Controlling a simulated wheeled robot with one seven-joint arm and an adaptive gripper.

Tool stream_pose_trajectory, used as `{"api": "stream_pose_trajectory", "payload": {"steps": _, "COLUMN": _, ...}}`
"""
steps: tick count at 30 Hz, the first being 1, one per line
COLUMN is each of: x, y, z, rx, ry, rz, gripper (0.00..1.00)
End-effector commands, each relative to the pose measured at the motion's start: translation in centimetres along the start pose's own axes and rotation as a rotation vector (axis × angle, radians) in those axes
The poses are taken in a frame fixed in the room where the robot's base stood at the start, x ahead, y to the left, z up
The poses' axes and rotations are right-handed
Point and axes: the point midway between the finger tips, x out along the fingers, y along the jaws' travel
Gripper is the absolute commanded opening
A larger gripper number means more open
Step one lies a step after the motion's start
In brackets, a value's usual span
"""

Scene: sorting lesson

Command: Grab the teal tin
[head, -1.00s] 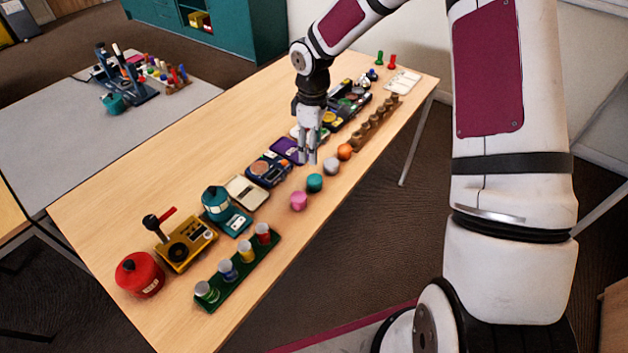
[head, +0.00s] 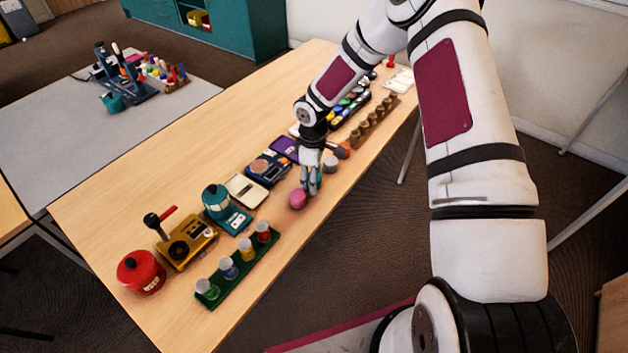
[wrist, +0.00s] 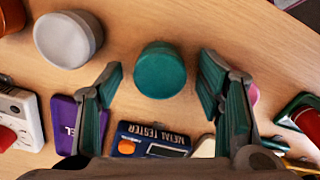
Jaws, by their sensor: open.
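The teal tin (wrist: 160,70) is a small round tin with a flat lid, standing on the wooden table. In the wrist view it sits between and just beyond the two spread fingertips of my gripper (wrist: 160,78), with bare table showing on both sides of it. In the head view my gripper (head: 311,188) points down over the tin's place, and its fingers mostly hide the tin. My gripper is open and holds nothing.
A pink tin (head: 297,199) stands close on the near left, and a grey tin (wrist: 68,40) on the other side, with an orange one (wrist: 12,16) beyond. A metal tester (wrist: 152,140) and a purple case (wrist: 62,125) lie behind. A green rack (head: 240,268) stands nearer.

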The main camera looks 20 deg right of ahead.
Motion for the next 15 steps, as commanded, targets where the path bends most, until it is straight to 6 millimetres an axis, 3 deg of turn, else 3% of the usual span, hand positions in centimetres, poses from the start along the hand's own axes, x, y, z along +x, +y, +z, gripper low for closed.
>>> {"api": "stream_pose_trajectory", "payload": {"steps": 9, "x": 0.69, "y": 0.01, "z": -0.02, "rx": -0.001, "ry": 0.000, "rz": 0.001, "gripper": 0.61}}
{"api": "stream_pose_trajectory", "payload": {"steps": 11, "x": 0.68, "y": 0.01, "z": -0.01, "rx": -0.001, "ry": 0.000, "rz": 0.001, "gripper": 0.49}}
{"api": "stream_pose_trajectory", "payload": {"steps": 15, "x": 0.67, "y": 0.01, "z": 0.00, "rx": -0.001, "ry": 0.000, "rz": 0.001, "gripper": 0.18}}
